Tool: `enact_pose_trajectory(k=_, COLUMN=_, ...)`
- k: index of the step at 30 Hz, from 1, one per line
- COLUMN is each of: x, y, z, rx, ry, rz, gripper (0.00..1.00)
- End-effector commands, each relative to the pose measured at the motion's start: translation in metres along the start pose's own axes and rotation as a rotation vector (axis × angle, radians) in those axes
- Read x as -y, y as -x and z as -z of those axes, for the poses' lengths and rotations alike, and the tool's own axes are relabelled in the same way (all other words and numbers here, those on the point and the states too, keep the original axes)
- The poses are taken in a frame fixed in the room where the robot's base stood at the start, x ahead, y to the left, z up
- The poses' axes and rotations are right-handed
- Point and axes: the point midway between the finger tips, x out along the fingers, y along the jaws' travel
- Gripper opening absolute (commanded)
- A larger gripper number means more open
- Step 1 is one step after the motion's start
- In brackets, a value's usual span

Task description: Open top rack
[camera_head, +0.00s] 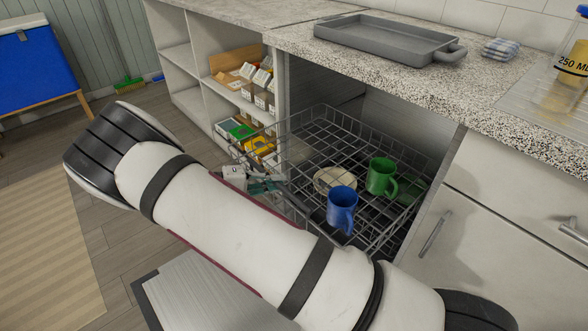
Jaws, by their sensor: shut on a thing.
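The top rack (330,122) is a grey wire basket extending out from the opening under the counter. A blue mug (341,206), a green mug (380,175) and a pale plate (330,179) are in or seen through it. My gripper (268,187) is at the rack's near left side, partly hidden behind my white arm. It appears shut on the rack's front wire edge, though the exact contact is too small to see.
A brushed metal panel (185,292), apparently the lowered door, lies below my arm. Open shelves (205,97) with boxes stand left of the rack. A drawer front (520,220) is at right. The counter (480,82) above holds a grey tray (385,40). Floor is free at left.

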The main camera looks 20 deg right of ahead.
Motion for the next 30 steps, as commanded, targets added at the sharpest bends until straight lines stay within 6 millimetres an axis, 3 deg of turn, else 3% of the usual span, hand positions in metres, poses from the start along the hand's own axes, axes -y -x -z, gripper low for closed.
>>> enact_pose_trajectory(k=3, x=0.005, y=0.019, z=-0.006, rx=-0.005, ry=0.001, rz=0.000, gripper=0.00)
enact_pose_trajectory(k=9, x=0.010, y=0.035, z=-0.013, rx=-0.004, ry=0.001, rz=0.000, gripper=0.00)
enact_pose_trajectory(k=24, x=0.012, y=0.041, z=-0.015, rx=-0.005, ry=0.000, rz=0.001, gripper=0.00)
enact_pose_trajectory(k=25, x=0.012, y=0.041, z=-0.015, rx=-0.005, ry=0.000, rz=0.001, gripper=0.16)
enact_pose_trajectory(k=26, x=0.011, y=0.041, z=-0.015, rx=-0.005, ry=0.000, rz=0.001, gripper=0.21)
enact_pose_trajectory(k=30, x=0.011, y=0.041, z=-0.015, rx=-0.003, ry=0.000, rz=0.001, gripper=0.21)
